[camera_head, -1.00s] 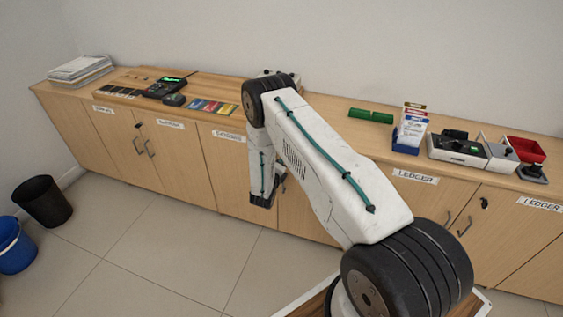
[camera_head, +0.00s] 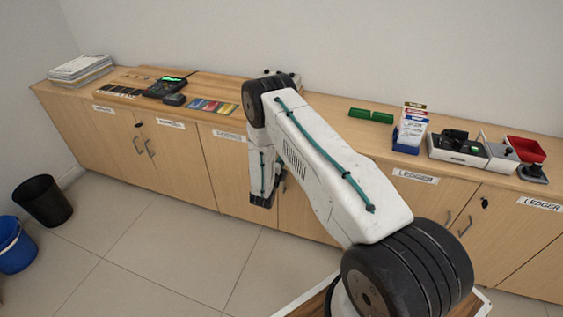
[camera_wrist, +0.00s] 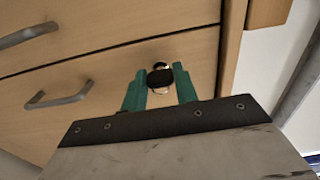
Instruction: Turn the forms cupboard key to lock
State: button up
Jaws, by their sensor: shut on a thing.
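My gripper (camera_wrist: 160,84) shows in the wrist view with its two green fingers shut on a dark round key head (camera_wrist: 160,78). The key sits at a lock on a wooden cupboard door (camera_wrist: 110,65), and a bit of the lock's metal shows beside the key. In the head view my arm reaches down in front of the middle cupboard doors (camera_head: 232,185), and it hides the key and the fingers there. I cannot tell the key's angle exactly.
Two door handles (camera_wrist: 60,95) are left of the key in the wrist view. The counter (camera_head: 330,118) holds a green block (camera_head: 370,115), a card holder (camera_head: 410,135), a red tray (camera_head: 527,149) and a card terminal (camera_head: 163,87). Bins (camera_head: 42,201) stand on the open floor at left.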

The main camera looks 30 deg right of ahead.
jog(key=o, duration=1)
jog(key=v, duration=0.8)
jog(key=shift+d, duration=0.1)
